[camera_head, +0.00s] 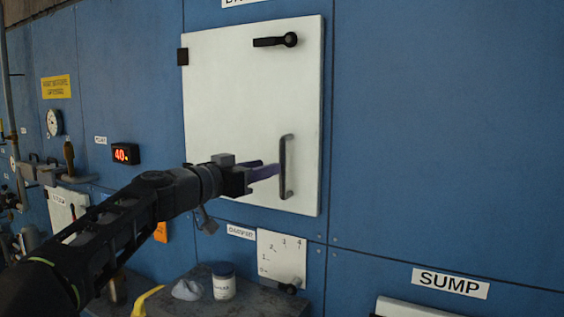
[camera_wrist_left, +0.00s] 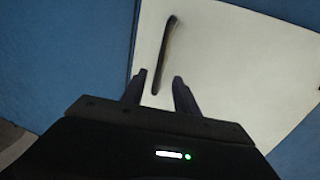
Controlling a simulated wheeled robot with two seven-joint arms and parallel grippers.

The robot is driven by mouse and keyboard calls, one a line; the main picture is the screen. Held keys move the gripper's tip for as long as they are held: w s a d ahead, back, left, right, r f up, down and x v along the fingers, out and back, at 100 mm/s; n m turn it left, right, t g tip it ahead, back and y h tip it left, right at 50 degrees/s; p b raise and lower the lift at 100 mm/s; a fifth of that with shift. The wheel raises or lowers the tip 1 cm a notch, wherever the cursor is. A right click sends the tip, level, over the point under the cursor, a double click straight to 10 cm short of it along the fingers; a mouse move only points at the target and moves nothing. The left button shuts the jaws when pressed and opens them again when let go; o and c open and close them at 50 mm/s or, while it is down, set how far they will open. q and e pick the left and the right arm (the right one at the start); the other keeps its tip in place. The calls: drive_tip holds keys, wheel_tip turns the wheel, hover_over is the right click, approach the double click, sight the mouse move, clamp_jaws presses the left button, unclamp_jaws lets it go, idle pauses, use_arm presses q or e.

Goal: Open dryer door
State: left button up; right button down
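The white dryer door (camera_head: 235,85) is shut flat in the blue wall, with a hinge at its upper left. Its vertical dark handle (camera_head: 287,167) is on the lower right part of the door. A black lever latch (camera_head: 276,41) lies horizontal near the top right. My left gripper (camera_head: 278,170) reaches the handle from the left in the head view. In the left wrist view its two fingers (camera_wrist_left: 158,84) are apart, with the lower end of the handle (camera_wrist_left: 163,60) showing between and beyond them. Contact cannot be told. My right gripper is out of view.
Below the door, a ledge (camera_head: 245,303) holds a white jar (camera_head: 224,282), a grey lump (camera_head: 187,290) and a yellow item (camera_head: 147,301). A numbered dial plate (camera_head: 282,258) is above it. A red display (camera_head: 125,153) and gauge (camera_head: 55,122) are left. The wall at right is clear.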

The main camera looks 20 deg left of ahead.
use_arm(q)
drive_tip(key=p, duration=0.4)
hover_over(282, 192)
drive_tip(key=shift+w+a, duration=0.15)
drive_tip(key=shift+w, duration=0.2)
drive_tip(key=shift+c, duration=0.3)
clamp_jaws()
idle(0.7)
